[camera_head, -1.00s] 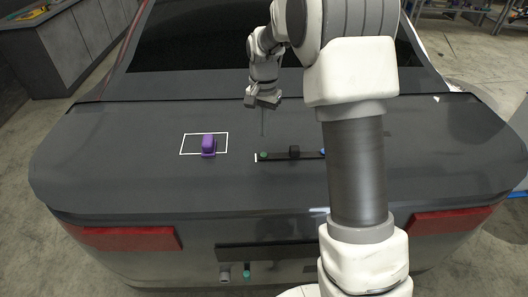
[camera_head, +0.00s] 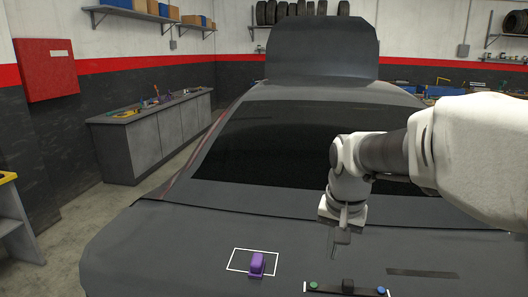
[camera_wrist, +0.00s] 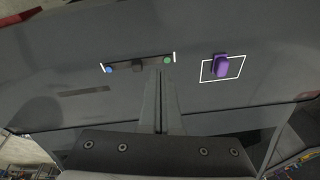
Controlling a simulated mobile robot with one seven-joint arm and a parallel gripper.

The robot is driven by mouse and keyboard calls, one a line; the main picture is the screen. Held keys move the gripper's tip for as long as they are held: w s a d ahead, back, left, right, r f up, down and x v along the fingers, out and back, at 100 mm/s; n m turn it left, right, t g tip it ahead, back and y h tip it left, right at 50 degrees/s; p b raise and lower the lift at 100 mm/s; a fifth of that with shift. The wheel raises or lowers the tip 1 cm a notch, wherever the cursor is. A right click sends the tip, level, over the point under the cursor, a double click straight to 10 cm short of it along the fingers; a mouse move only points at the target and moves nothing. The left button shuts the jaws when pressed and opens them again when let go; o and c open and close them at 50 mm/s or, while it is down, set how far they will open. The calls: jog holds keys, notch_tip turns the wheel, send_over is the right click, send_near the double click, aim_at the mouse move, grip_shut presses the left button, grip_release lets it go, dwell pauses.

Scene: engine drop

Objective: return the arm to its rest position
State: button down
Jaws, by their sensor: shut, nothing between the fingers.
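My gripper (camera_head: 333,246) hangs at the end of my arm above the dark grey car's trunk lid (camera_head: 180,240), with its fingers pointing down. In the wrist view the fingers (camera_wrist: 160,78) are together with nothing between them. A purple object (camera_head: 257,263) sits partly inside a white outlined rectangle (camera_head: 240,250) on the lid, left of my gripper. A black bar (camera_head: 333,289) with a green knob, a dark block and a blue knob lies to the right of it. The bar also shows in the wrist view (camera_wrist: 125,66), as does the purple object (camera_wrist: 221,65).
The car's rear window (camera_head: 280,145) rises behind the lid, and the hood (camera_head: 320,50) stands raised beyond. A grey workbench (camera_head: 160,140) with tools stands along the left wall. A dark slot (camera_head: 423,273) is on the lid at the right. Open floor lies left of the car.

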jog(key=s+r+n+t, duration=0.2)
jog(key=s+n+t, duration=0.1)
jog(key=s, duration=1.4)
jog(key=shift+s+r+n, duration=0.15)
jog(key=shift+s+n, duration=0.15)
jog(key=shift+n, duration=0.5)
jog(key=shift+d, duration=0.1)
